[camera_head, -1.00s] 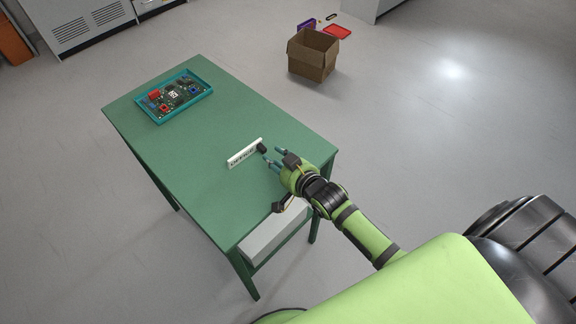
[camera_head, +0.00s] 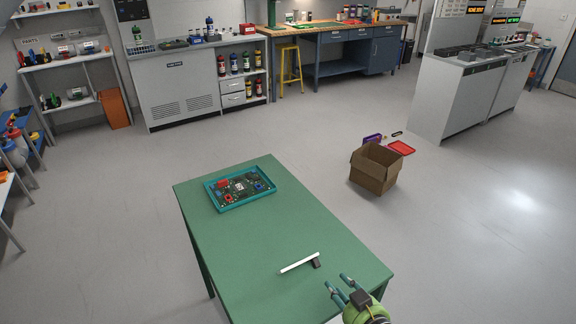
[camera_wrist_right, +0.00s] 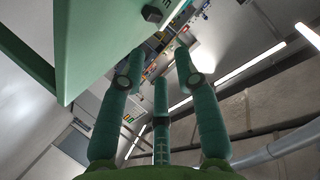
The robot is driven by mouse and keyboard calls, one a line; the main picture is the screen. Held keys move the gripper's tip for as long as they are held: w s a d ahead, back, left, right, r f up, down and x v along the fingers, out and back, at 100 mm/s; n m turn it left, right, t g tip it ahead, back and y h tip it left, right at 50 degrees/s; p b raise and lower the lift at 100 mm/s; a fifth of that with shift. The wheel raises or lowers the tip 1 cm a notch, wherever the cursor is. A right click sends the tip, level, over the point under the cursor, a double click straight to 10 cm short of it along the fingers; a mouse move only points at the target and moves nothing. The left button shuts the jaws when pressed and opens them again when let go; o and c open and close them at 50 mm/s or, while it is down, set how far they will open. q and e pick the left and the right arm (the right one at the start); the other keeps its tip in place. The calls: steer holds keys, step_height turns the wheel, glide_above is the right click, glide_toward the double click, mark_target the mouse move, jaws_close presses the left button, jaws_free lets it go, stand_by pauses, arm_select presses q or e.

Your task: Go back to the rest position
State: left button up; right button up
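My right gripper (camera_head: 337,283) is at the near right edge of the green table (camera_head: 255,260). In the right wrist view its teal fingers (camera_wrist_right: 160,55) are spread apart with nothing between them. A thin white plate (camera_head: 299,262) stands on the table, with a small black block (camera_head: 316,263) at its right end. The fingertips are apart from the block, on its near right side. The block also shows at the top of the right wrist view (camera_wrist_right: 151,14). My left gripper is in neither view now.
A teal tray (camera_head: 213,207) with a circuit board (camera_head: 240,187) lies on the table's far part. An open cardboard box (camera_head: 373,172) stands on the floor beyond the table's right side, near a red tray (camera_head: 401,147).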

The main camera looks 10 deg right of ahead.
steer(key=s+a+f+n+g+h, duration=0.15)
steer(key=s+g, duration=0.35)
steer(key=s, duration=0.5)
steer(key=s+f+n+g+h, duration=0.1)
steer(key=s+f+n+g, duration=0.15)
steer(key=s+g, duration=0.45)
steer(key=s+f, duration=0.3)
steer(key=f, duration=0.9)
steer(key=s+f, duration=0.3)
steer(key=f, duration=0.9)
steer(key=s+d+f, duration=0.2)
steer(key=s+f, duration=1)
steer(key=s, duration=0.1)
steer(key=shift+s+d+n, duration=0.3)
steer(key=shift+s+d, duration=0.05)
